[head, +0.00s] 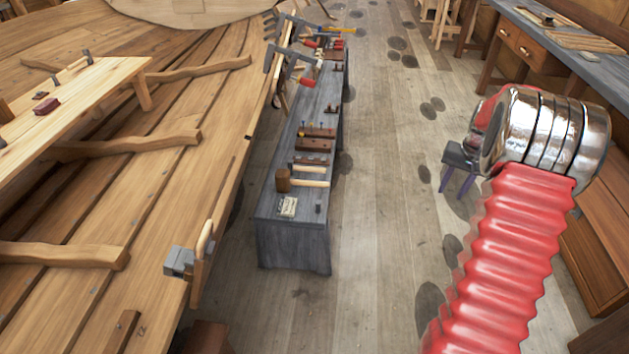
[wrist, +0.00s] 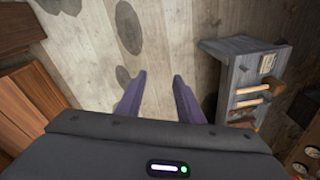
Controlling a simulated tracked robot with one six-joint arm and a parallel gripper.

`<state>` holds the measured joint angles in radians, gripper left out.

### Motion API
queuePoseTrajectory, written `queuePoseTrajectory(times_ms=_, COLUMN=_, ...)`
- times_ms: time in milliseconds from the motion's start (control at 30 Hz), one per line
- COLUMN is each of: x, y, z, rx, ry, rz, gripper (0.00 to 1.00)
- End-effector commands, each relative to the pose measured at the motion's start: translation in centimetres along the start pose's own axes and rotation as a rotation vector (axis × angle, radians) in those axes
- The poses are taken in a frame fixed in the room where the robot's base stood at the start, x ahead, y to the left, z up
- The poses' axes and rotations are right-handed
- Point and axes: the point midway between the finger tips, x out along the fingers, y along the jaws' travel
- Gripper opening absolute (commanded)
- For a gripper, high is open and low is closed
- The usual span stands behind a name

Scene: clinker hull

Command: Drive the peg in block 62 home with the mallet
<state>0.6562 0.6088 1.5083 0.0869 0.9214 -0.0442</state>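A mallet (head: 285,180) with a dark wooden head and a pale handle lies on the near end of a low grey bench. It also shows in the wrist view (wrist: 252,102), at the right. My gripper (head: 456,195) hangs over the floor to the right of the bench, well apart from the mallet. In the wrist view its two purple fingers (wrist: 155,78) are spread with only floorboards between them. I cannot make out the number 62 on any block, nor a peg in it.
The grey bench (head: 280,240) also carries a small card (head: 288,206), wooden blocks (head: 315,144) and clamps farther back. The planked hull (head: 150,220) fills the left, with a grey fitting (head: 179,262) at its edge. A workbench (head: 560,45) stands at right. The floor between is clear.

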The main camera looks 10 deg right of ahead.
Motion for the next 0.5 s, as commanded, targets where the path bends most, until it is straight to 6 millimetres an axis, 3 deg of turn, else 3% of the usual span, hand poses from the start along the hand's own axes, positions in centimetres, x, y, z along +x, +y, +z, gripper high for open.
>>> queuePoseTrajectory(times_ms=167, x=-1.6, y=-1.4, z=0.7, rx=-0.021, ry=0.012, rz=-0.001, gripper=0.32)
queuePoseTrajectory(times_ms=500, x=-8.5, y=-7.5, z=5.2, rx=-0.127, ry=0.066, rz=-0.005, gripper=0.32)
